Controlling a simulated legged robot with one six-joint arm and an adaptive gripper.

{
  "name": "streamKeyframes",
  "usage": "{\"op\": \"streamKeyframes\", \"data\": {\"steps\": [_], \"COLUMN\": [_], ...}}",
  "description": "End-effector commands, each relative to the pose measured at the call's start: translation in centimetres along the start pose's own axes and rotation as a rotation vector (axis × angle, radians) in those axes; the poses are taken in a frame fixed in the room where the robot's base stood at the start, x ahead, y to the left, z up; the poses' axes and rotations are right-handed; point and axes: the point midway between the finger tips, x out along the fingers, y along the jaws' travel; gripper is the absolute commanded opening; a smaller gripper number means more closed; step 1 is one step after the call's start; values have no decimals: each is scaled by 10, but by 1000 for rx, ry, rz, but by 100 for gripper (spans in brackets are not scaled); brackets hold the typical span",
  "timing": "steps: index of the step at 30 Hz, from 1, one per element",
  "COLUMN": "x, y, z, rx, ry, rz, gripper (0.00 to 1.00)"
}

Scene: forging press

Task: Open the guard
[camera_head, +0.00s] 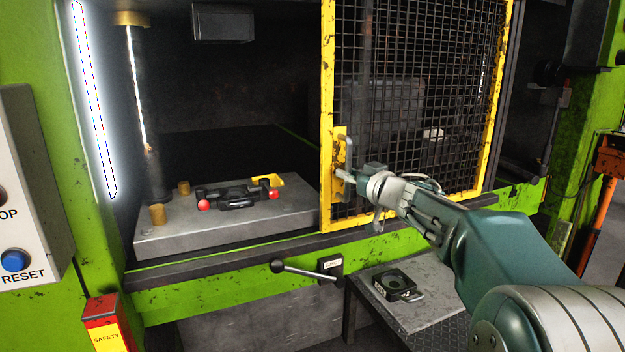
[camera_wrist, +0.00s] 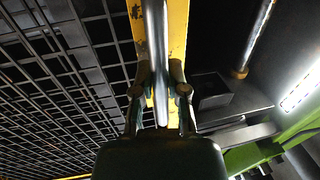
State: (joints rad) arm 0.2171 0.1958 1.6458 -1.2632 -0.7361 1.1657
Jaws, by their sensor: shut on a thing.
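The guard is a yellow-framed black mesh panel (camera_head: 327,90) on the right side of the press opening. It also shows in the wrist view, with its yellow upright (camera_wrist: 178,40) and mesh on the left. A grey vertical bar handle (camera_head: 348,152) is on a yellow plate at the guard's left edge. My gripper (camera_head: 344,174) is shut on this handle from the front. In the wrist view the fingers (camera_wrist: 160,95) stand on both sides of the handle bar (camera_wrist: 158,50). The exact contact is partly hidden by the gripper body.
The left part of the opening is uncovered, showing a grey die block (camera_head: 220,232) with a black part with red ends (camera_head: 238,194). A lever (camera_head: 305,271) sticks out below the sill. A side table (camera_head: 430,309) holds a black device (camera_head: 397,286). A control box (camera_head: 30,190) stands far left.

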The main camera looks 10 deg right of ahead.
Motion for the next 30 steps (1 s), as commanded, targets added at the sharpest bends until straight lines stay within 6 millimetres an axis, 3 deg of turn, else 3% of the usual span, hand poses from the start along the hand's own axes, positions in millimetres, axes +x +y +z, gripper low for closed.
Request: {"op": "streamKeyframes", "data": {"steps": [1,3,9,25,26,28,30], "x": [-3,-6,-11,-13,-12,-12,-13], "y": [17,32,59,67,67,67,67], "z": [-1,-1,-1,-2,-2,-2,-2], "rx": [-1,0,0,-1,-1,-1,-1], "ry": [2,3,4,5,5,4,4], "rz": [7,7,4,0,0,0,0], "gripper": [0,0,0,0,23,54,54]}}
